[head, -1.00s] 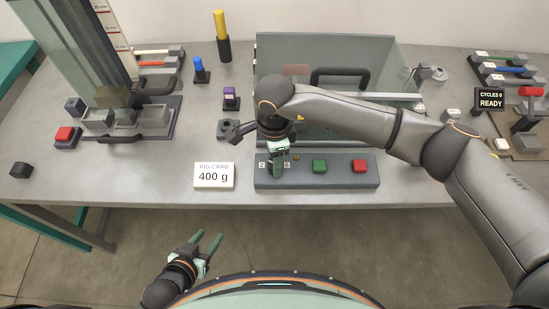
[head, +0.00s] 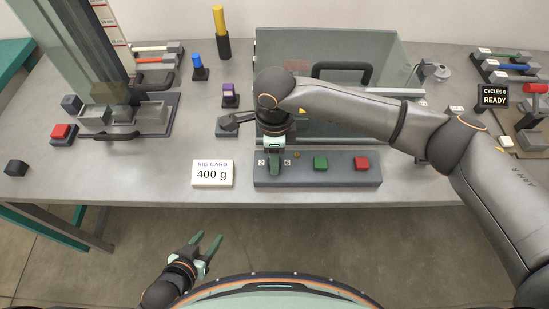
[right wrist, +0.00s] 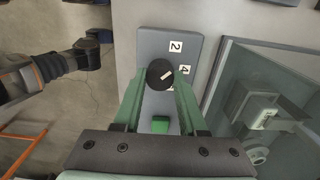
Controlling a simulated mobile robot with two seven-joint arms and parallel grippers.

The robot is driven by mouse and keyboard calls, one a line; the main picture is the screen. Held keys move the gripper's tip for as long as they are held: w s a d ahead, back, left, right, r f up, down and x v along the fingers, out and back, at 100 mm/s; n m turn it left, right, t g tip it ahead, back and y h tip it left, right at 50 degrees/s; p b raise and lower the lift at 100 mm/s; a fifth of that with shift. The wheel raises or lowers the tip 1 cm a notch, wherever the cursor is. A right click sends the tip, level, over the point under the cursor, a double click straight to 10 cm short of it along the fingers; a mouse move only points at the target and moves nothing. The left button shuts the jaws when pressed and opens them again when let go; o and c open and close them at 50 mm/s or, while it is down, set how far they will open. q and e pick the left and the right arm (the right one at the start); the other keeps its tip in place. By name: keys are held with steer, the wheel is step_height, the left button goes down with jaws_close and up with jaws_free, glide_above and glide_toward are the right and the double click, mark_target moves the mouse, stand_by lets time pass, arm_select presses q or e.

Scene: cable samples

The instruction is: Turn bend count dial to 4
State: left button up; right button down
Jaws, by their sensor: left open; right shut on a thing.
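The bend count dial (right wrist: 156,70) is a round black knob with a white mark, on a grey control panel (head: 339,180). In the right wrist view the mark is slanted, its upper right end towards the label 4 (right wrist: 184,70). Label 2 (right wrist: 176,47) is further up; another label is mostly hidden by a finger. My right gripper (right wrist: 160,82) is shut on the dial, one green finger on each side; it also shows in the head view (head: 274,163), where it covers the dial. My left gripper (head: 206,242) is open and empty, in front of the table.
A green button (head: 320,163) and a red button (head: 362,163) are right of the dial. A glass enclosure (head: 385,65) stands behind. A card reading 400 g (head: 212,174) lies to the left. The display (head: 493,96) reads READY.

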steer(key=m+b, duration=0.3)
steer(key=m, duration=0.3)
steer(key=shift+m+b, duration=0.55)
steer(key=shift+m, duration=0.75)
steer(key=shift+c, duration=2.3)
jaws_free()
steer(key=shift+r, duration=0.15)
